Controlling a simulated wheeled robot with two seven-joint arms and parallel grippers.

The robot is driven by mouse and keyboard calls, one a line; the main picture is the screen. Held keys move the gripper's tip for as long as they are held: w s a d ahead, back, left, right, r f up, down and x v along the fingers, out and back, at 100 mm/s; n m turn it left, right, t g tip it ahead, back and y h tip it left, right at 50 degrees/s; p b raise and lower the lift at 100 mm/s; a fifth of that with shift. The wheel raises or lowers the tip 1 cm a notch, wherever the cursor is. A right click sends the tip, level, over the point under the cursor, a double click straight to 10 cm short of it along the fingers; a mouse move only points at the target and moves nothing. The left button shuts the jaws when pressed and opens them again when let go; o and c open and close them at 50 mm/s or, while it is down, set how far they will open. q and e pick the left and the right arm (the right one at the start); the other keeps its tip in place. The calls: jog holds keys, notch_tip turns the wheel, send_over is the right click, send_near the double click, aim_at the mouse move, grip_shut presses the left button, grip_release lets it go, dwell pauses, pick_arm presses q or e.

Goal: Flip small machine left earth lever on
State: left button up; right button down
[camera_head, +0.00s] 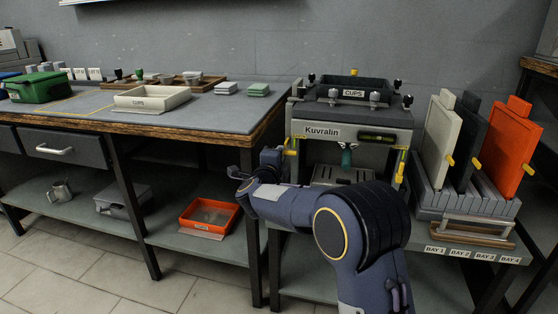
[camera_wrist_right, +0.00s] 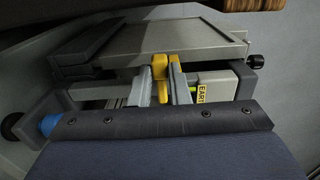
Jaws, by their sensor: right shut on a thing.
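The small machine (camera_head: 350,130), grey and marked Kuvralin, stands on the bench at centre right. Its left yellow lever (camera_head: 291,146) is on the left side, partly behind my gripper. My right gripper (camera_head: 270,160) is at that side, with my arm reaching in from the lower right. In the right wrist view the yellow lever (camera_wrist_right: 160,72) sits at the middle beside a label reading "EART" (camera_wrist_right: 206,84), cut off at its end. My left gripper is not in view.
A second yellow lever (camera_head: 401,166) is on the machine's right side. A rack (camera_head: 465,200) with upright white, black and orange panels stands to the right. The left workbench (camera_head: 225,112) has its edge close to my gripper. An orange tray (camera_head: 209,217) lies on the shelf below.

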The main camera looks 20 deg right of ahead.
dwell(0.4)
jog(key=c, duration=1.4)
grip_release()
jog(key=shift+o, duration=0.2)
jog(key=p+v, duration=0.2)
jog(key=v, duration=0.6)
jog(key=shift+d, duration=0.1)
